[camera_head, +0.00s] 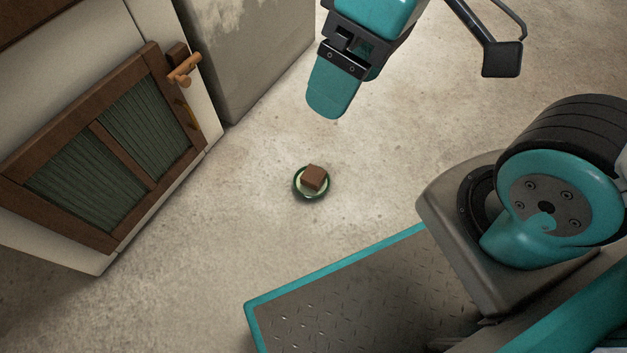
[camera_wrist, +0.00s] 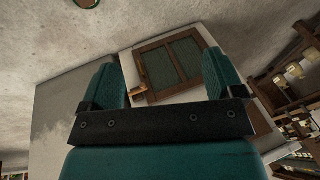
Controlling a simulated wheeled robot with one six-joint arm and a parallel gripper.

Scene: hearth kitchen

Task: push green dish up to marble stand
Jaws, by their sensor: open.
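The green dish (camera_head: 299,190) is small and round and lies on the pale floor in the head view, with a brown block (camera_head: 313,177) in it. Part of the dish also shows at the top edge of the wrist view (camera_wrist: 88,6). My gripper (camera_head: 333,100) is above and beyond the dish in the head view, apart from it. In the wrist view its two teal fingers stand wide apart with nothing between them. A grey block with pale patches (camera_head: 245,55) stands at the upper left; I cannot tell if it is the marble stand.
A white cabinet with a brown-framed green door (camera_head: 105,150) and an orange handle (camera_head: 185,69) stands at the left. Shelves with several small items (camera_wrist: 295,85) show at the right of the wrist view. The floor around the dish is clear.

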